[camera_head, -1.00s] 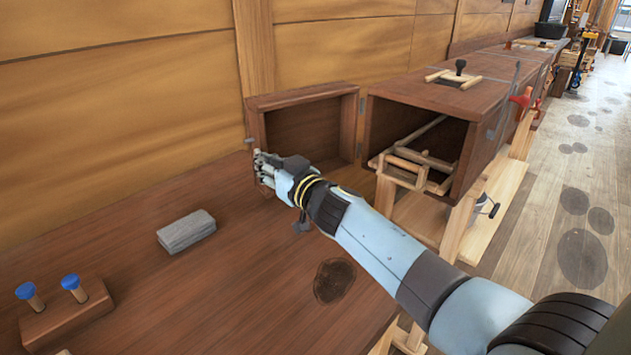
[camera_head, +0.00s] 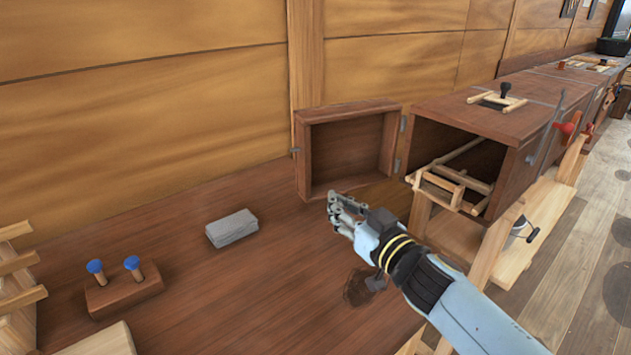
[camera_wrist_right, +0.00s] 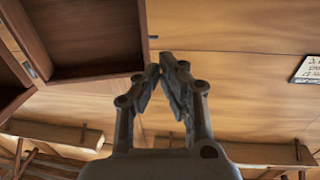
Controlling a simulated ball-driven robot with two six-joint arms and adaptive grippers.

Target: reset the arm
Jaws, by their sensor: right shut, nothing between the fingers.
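My right gripper (camera_head: 336,208) is shut and empty. In the head view it hovers above the brown bench top, in front of and below the open wooden door (camera_head: 345,150) of the cabinet (camera_head: 480,130), apart from it. In the right wrist view the fingertips of the right gripper (camera_wrist_right: 160,72) meet, with the dark wooden door (camera_wrist_right: 85,35) at upper left. My right arm comes in from the lower right. My left gripper is not in view.
A grey block (camera_head: 231,228) lies on the bench top (camera_head: 220,290). A wooden block with two blue-topped pegs (camera_head: 122,290) stands at lower left, near a wooden rack (camera_head: 18,290). A light wooden frame (camera_head: 450,185) sits in the cabinet's opening. Wood-panelled wall (camera_head: 150,130) stands behind.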

